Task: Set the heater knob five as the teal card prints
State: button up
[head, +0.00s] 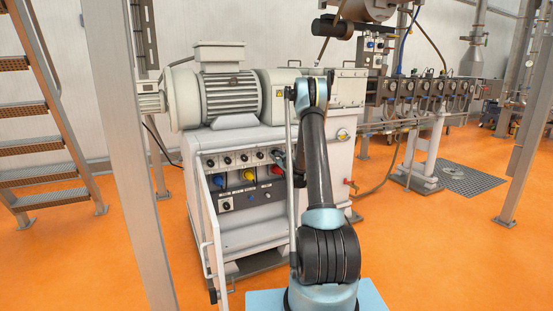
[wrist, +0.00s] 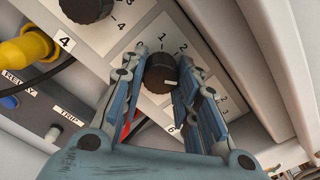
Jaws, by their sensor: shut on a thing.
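In the wrist view my gripper (wrist: 162,64) is closed on a round black knob (wrist: 160,74), with one blue-grey finger on each side. A short white mark on the knob lies at its right side, toward the lower right. The knob sits on a white dial plate (wrist: 144,100) with printed numbers; 1 and 2 show above it, and the fingers cover part of the scale. In the head view the gripper (head: 281,157) is small at the row of knobs on the machine front. I cannot make out a teal card in either view.
A neighbouring black knob (wrist: 88,6) sits upper left, above a label 4 (wrist: 64,41). A yellow plug (wrist: 28,47) with a black cable is at the left.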

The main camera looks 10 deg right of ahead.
dwell(0.5)
jog(key=o, duration=1.1)
jog(key=v, duration=1.2)
